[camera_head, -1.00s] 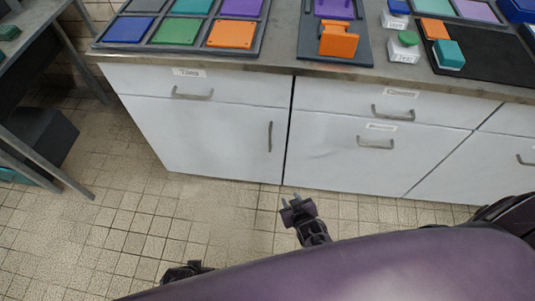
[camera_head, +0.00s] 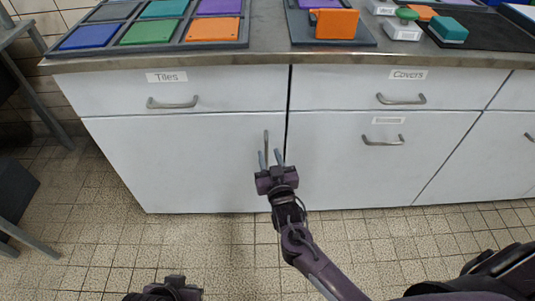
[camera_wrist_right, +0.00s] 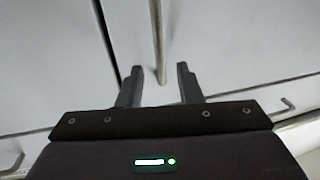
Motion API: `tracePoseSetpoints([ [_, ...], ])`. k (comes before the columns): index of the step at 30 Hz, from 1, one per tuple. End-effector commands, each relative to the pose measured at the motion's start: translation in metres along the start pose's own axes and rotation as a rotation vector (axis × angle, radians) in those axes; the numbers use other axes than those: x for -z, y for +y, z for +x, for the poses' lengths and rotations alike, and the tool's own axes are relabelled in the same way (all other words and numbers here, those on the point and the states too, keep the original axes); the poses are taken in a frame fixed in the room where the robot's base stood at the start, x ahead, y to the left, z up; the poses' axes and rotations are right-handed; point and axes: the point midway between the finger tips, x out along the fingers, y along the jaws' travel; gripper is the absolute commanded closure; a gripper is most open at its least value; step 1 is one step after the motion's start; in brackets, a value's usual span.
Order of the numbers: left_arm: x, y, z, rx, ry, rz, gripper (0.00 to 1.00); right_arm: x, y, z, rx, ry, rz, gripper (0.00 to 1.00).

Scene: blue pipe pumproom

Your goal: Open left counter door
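The left counter door (camera_head: 185,165) is a white panel below the drawer labelled "Tiles"; it looks shut. Its vertical metal handle (camera_head: 266,144) is near the door's right edge. My right gripper (camera_head: 271,160) is open in front of the handle's lower part. In the right wrist view, the handle (camera_wrist_right: 158,40) runs down between the two spread fingers of the right gripper (camera_wrist_right: 160,85), and the fingers are not closed on it. My left gripper (camera_head: 170,288) is at the bottom edge, low over the floor; its fingers cannot be made out.
The "Tiles" drawer (camera_head: 180,95) is above the door, the "Covers" drawer (camera_head: 400,90) to its right. A tray of coloured tiles (camera_head: 150,48) and an orange block (camera_head: 336,24) are on the counter. The tiled floor (camera_head: 110,240) before the door is clear.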

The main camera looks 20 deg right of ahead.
Motion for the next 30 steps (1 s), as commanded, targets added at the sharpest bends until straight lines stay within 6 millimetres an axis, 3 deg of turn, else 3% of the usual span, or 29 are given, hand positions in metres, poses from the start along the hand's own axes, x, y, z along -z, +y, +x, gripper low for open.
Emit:
tracePoseSetpoints([
  [6,0.003,0.005,0.004,-0.011,0.036,0.009,1.0,-0.001,0.0,0.024,0.001,-0.001,0.001,0.67],
  [15,0.005,0.006,0.003,-0.013,0.045,0.01,1.0,-0.001,0.0,0.027,0.001,-0.003,0.001,0.67],
  [23,0.005,0.006,0.003,-0.013,0.044,0.01,1.0,-0.001,0.0,0.027,0.001,-0.003,0.001,0.99],
  [30,0.004,0.006,0.003,-0.013,0.043,0.01,1.0,-0.001,0.0,0.027,0.001,-0.003,0.001,1.0],
])
